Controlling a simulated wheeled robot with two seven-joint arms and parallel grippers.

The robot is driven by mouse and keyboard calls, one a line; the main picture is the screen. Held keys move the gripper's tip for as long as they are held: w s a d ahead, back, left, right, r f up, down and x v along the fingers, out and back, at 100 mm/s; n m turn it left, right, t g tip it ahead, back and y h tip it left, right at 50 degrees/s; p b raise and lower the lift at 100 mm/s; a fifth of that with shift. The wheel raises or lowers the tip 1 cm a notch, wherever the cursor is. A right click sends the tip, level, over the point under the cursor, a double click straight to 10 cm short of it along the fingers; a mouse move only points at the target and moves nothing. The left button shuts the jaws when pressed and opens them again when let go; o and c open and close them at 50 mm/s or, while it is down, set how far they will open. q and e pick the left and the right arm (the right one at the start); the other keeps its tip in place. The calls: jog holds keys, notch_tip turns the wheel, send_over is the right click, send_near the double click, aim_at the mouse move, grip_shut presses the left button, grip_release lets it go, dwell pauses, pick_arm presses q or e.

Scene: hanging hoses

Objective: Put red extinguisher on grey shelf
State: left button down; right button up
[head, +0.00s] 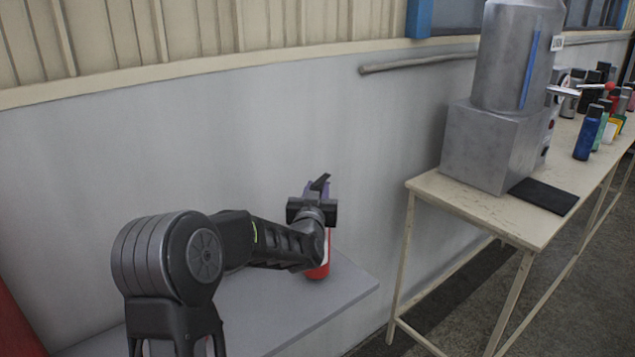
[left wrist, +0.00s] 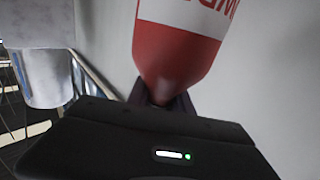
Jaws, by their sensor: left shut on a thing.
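The red extinguisher (head: 319,271) is at the right part of the grey shelf (head: 345,284), mostly hidden behind my left gripper and forearm. It looks upright in the head view, and its lower end seems to be at the shelf surface; I cannot tell whether it touches. In the left wrist view the red body with a white label (left wrist: 182,45) fills the top middle. My left gripper (head: 318,190) is shut on the extinguisher near its top; the fingers (left wrist: 165,105) meet its narrow end. My right gripper is not in view.
A cream table (head: 435,188) stands right of the shelf, bearing a grey metal machine (head: 492,145), a black mat (head: 543,195) and several bottles (head: 588,132). A wall runs behind the shelf. The shelf's front right part is bare. A red thing (head: 15,320) shows at the left edge.

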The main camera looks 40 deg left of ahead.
pick_arm(q)
jog(key=shift+f, duration=0.5)
jog(key=c, duration=1.6)
grip_release()
jog(key=shift+f, duration=0.3)
jog(key=o, duration=0.5)
jog(key=shift+r, duration=0.1)
